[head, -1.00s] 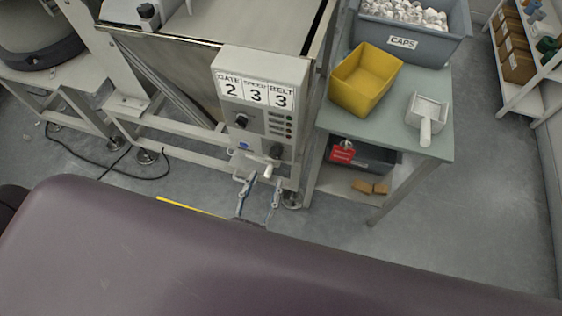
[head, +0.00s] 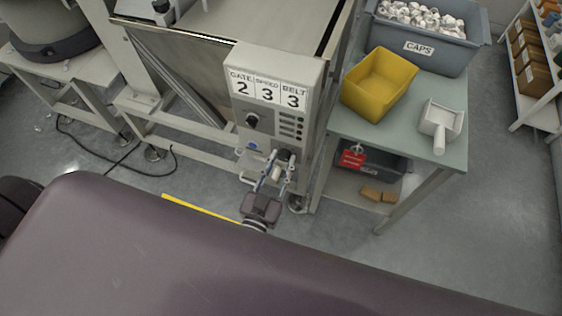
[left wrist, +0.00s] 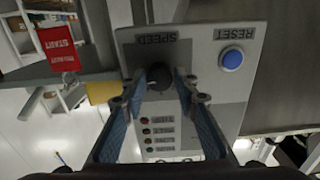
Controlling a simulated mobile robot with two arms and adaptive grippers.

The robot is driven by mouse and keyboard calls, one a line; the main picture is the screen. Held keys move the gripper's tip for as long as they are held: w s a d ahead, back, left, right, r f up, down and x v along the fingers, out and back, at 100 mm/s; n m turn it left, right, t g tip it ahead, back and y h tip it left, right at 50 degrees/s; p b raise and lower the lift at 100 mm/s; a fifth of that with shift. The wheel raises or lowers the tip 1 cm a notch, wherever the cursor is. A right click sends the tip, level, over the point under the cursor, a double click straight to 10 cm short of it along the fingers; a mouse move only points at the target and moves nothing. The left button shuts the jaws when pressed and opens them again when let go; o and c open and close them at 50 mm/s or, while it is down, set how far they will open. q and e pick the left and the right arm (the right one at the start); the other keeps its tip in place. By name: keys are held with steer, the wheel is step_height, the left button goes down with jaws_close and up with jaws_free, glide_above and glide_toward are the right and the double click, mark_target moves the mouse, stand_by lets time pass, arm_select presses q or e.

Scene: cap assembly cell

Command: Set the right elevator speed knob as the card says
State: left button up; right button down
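The control box (head: 275,75) stands on the machine frame, its card (head: 267,90) reading GATE 2, SPEED 3, BELT 3. In the left wrist view the box face (left wrist: 205,110) appears upside down, with the dark SPEED knob (left wrist: 158,76) below its label and a blue RESET button (left wrist: 231,58) to the right. My left gripper (left wrist: 159,80) has one finger on either side of the knob, with narrow gaps seeming to remain. In the head view my left gripper (head: 280,158) is at the box's lower part and partly hides the knob. My right gripper is not in view.
Another dark knob (head: 252,121) sits higher on the box, left of several indicator lights. To the right, a bench (head: 350,122) bears a yellow bin (head: 380,85), a CAPS crate (head: 425,52) and a white scoop (head: 440,122). A red tag (head: 352,158) hangs beneath its top.

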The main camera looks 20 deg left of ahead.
arm_select(q)
steer(key=c, duration=0.6)
steer(key=shift+n, duration=0.4)
steer(key=n+p, duration=0.1)
steer(key=n, duration=0.9)
steer(key=shift+f, duration=0.1)
steer(key=n, duration=0.4)
steer(key=shift+n+b, duration=0.4)
